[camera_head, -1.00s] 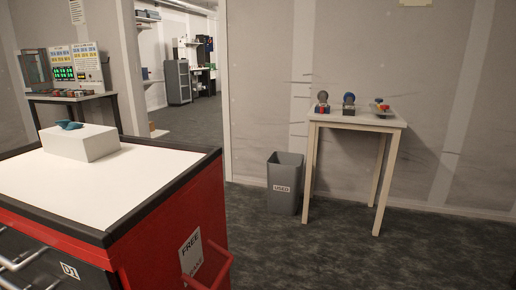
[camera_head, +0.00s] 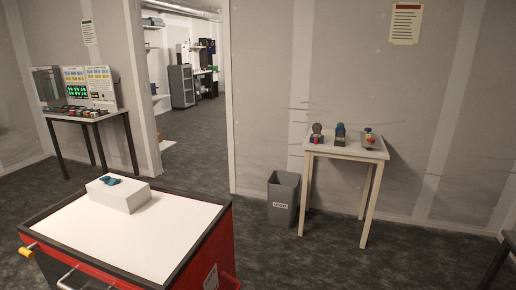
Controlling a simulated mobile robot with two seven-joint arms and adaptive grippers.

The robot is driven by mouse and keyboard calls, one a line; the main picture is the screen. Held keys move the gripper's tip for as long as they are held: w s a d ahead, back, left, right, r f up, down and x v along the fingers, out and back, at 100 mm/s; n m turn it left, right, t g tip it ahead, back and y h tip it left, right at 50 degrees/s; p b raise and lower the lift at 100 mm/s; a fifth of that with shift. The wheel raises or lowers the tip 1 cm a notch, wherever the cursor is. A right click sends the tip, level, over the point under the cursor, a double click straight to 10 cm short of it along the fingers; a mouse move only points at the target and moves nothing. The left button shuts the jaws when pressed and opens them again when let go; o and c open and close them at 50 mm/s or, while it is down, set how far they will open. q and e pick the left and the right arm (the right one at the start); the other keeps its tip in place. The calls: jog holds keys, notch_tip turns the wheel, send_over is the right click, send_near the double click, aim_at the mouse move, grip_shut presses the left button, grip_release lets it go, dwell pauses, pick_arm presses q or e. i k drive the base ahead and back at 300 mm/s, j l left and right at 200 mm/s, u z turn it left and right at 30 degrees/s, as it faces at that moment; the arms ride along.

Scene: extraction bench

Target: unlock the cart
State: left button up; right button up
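The cart is a red cabinet with a white top (camera_head: 145,235) and a black rim, at the lower left of the head view. A white box (camera_head: 118,196) stands on it with a small teal item (camera_head: 110,181) on top. A yellow-ended part (camera_head: 26,252) sticks out at the cart's left front corner; I cannot tell if it is a lock. A metal drawer handle (camera_head: 68,280) shows at the bottom edge. A sign (camera_head: 211,278) is on its right side, partly cut off. Neither of my grippers is in view.
A small table (camera_head: 345,150) with several coloured devices stands at the right wall, beside a grey bin (camera_head: 283,198). A bench (camera_head: 85,115) with panels is at the far left. An open doorway leads to another room. Dark floor between cart and table is clear.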

aim_at(27, 252)
jog(key=u, duration=1.65)
